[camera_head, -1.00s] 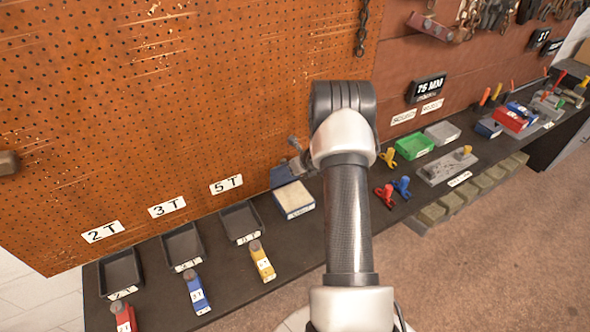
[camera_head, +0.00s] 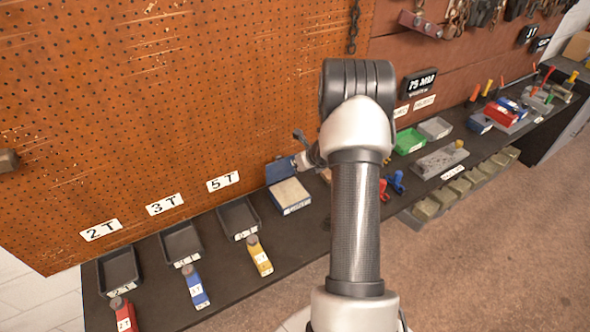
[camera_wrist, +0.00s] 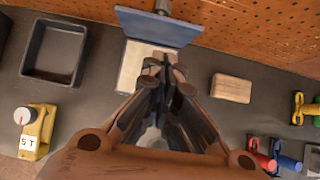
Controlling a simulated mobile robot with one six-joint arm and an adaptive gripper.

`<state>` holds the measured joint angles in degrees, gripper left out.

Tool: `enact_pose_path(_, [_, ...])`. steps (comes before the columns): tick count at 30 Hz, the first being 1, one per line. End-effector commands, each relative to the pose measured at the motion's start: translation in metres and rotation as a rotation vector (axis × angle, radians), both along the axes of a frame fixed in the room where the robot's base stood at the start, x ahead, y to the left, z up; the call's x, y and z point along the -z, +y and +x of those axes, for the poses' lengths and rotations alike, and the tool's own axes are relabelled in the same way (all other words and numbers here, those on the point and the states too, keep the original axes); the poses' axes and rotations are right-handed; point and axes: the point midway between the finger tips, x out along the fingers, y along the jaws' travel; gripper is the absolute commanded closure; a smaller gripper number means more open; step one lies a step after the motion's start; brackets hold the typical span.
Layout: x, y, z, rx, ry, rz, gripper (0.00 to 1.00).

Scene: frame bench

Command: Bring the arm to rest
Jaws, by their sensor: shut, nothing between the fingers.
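My arm stands bent in the middle of the head view, and its upper link hides part of the bench. My gripper (camera_wrist: 163,64) shows in the wrist view with its fingers together and nothing between them. It points toward the open blue box with a pale pad (camera_wrist: 133,68), overlapping the pad in the picture. I cannot tell the height of the fingertips above it. The box also shows in the head view (camera_head: 289,194), left of my arm. The gripper's fingers cannot be made out in the head view.
A dark bench (camera_head: 300,240) runs along a perforated orange board (camera_head: 200,80). Black trays (camera_head: 240,218) and red, blue and yellow labelled pieces (camera_head: 259,256) lie left. A wooden block (camera_wrist: 231,88) lies right of my gripper. Green and grey bins (camera_head: 408,141) stand right of my arm.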

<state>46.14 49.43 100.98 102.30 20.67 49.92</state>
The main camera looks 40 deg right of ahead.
Motion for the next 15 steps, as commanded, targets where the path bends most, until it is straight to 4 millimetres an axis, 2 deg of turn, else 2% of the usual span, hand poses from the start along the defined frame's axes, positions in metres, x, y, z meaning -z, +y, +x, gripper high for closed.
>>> enact_pose_path(1, [-0.012,0.0,-0.004,0.002,-0.002,-0.001,1.0])
enact_pose_path(6, [-0.029,0.002,-0.012,0.002,-0.001,-0.001,1.0])
enact_pose_path(15, [-0.033,0.003,-0.014,0.001,0.0,0.0,1.0])
